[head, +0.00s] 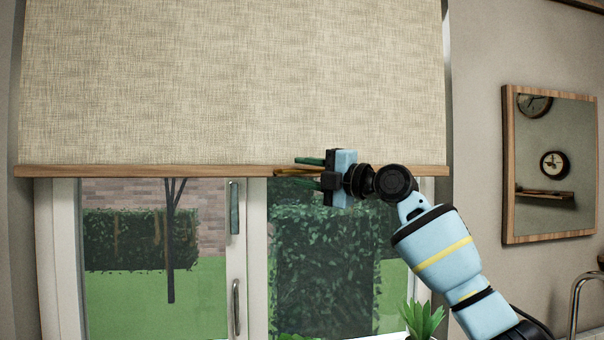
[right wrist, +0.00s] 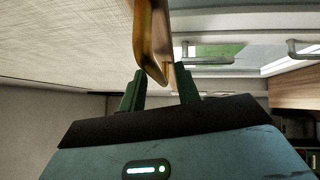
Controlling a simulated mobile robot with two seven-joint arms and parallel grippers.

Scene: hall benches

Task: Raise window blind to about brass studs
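The beige woven window blind (head: 230,85) hangs over the upper window, its wooden bottom rail (head: 150,171) roughly level above the lower panes. A brass-coloured pull (head: 290,171) is at the rail, right of its middle. My right gripper (head: 308,172) is at the rail with one green finger above the pull and one below. In the right wrist view the pull (right wrist: 152,50) reaches between the two fingers (right wrist: 158,85), which stand apart with some space beside it. I see no clear contact. I cannot make out any brass studs. My left gripper is out of view.
The window frame (head: 60,260) has metal handles (head: 236,305) below the rail. A green plant (head: 424,318) stands at the lower right under my right arm. A wood-framed mirror (head: 507,170) hangs on the right wall, and a tap (head: 578,300) is at the lower right.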

